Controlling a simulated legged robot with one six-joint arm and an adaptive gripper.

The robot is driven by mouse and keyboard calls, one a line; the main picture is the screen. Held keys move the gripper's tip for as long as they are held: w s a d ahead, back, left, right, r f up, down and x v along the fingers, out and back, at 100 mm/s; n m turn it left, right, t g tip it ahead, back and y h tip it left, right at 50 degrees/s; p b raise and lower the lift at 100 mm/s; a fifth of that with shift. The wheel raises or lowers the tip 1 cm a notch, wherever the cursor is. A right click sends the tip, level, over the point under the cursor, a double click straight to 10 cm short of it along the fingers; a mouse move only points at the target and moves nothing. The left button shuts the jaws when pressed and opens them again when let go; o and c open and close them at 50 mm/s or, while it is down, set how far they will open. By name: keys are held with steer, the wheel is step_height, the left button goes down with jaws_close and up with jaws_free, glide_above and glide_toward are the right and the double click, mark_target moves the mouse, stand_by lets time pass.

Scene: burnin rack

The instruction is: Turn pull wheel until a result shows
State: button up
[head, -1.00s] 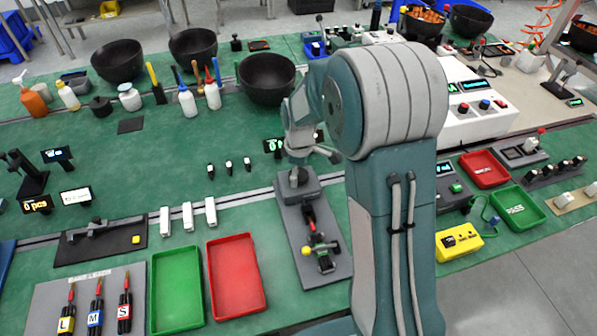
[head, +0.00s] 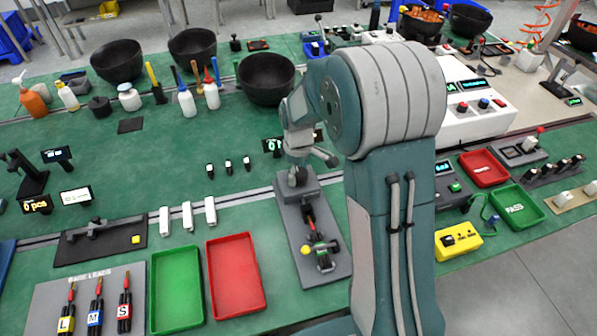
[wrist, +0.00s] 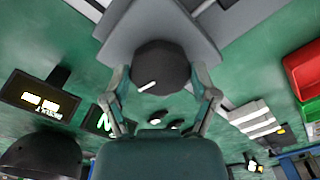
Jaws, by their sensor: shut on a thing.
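The pull tester is a grey block on a long grey base plate (head: 333,268). On the block sits a dark round wheel with a white mark, which I take as the pull wheel (wrist: 161,68). My gripper (wrist: 163,74) is shut on this wheel, one finger on each side. In the head view my gripper (head: 297,172) is over the block and mostly hides the wheel. Nearer the front of the plate are a red and black part and a cross-piece with a yellow knob (head: 306,250). A black display (head: 273,146) with green characters stands behind; I cannot read them surely.
A red tray (head: 236,275) and a green tray (head: 177,288) lie left of the plate. Black bowls (head: 266,78) stand at the back. A yellow box (head: 458,241) and a green PASS tray (head: 517,207) are at right. Open green mat lies left of the block.

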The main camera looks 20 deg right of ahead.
steer(key=m, duration=0.4)
steer(key=shift+w+m, duration=0.2)
steer(key=shift+m, duration=0.1)
steer(key=m, duration=0.3)
steer(key=shift+r+m, duration=0.1)
steer(key=shift+m, duration=0.2)
steer(key=m, duration=0.8)
steer(key=shift+m, duration=0.3)
steer(key=o, duration=1)
steer(key=shift+a, duration=0.1)
